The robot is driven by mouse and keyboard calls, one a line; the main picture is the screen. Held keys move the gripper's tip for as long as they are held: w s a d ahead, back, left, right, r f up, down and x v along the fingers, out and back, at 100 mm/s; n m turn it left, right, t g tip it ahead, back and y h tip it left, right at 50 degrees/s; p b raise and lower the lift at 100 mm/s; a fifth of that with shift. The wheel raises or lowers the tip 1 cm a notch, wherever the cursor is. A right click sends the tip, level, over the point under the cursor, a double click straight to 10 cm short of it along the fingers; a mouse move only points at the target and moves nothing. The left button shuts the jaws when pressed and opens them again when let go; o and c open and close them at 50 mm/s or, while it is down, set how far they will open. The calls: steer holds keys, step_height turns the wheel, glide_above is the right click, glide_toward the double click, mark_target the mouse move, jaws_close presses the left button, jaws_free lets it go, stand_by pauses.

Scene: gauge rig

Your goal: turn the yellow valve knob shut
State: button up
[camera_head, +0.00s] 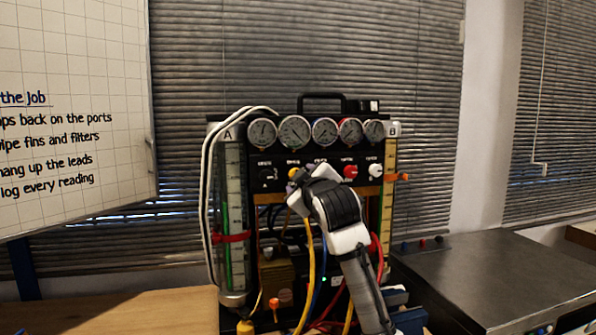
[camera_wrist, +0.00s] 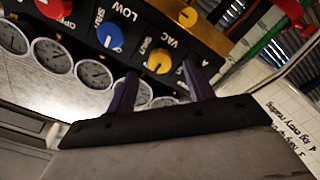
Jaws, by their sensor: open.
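The yellow valve knob (camera_wrist: 159,60) is on the black panel, under lettering that reads VAC, with SHUT beside it. In the wrist view it shows just beyond and between my two fingertips. My gripper (camera_wrist: 159,71) is open, one finger on each side of the knob in the picture. I cannot tell whether either finger touches it. In the head view a bit of the yellow knob (camera_head: 293,173) shows at the left of my gripper, which hides part of the panel.
A blue knob (camera_wrist: 110,38) sits beside the yellow one, with a red knob (camera_head: 350,171) and a white knob (camera_head: 375,170) further right in the head view. A row of gauges (camera_head: 324,131) runs above. Yellow, blue and red hoses hang below. A grey cabinet top (camera_head: 500,270) stands at right.

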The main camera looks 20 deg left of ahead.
steer(key=shift+p+x, duration=0.4)
steer(key=shift+x, duration=1.65)
steer(key=shift+c, duration=0.4)
steer(key=c, duration=0.9)
steer(key=shift+m, duration=0.3)
steer(key=shift+m+p, duration=3.05)
steer(key=shift+m, duration=5.55)
steer(key=shift+f, duration=0.1)
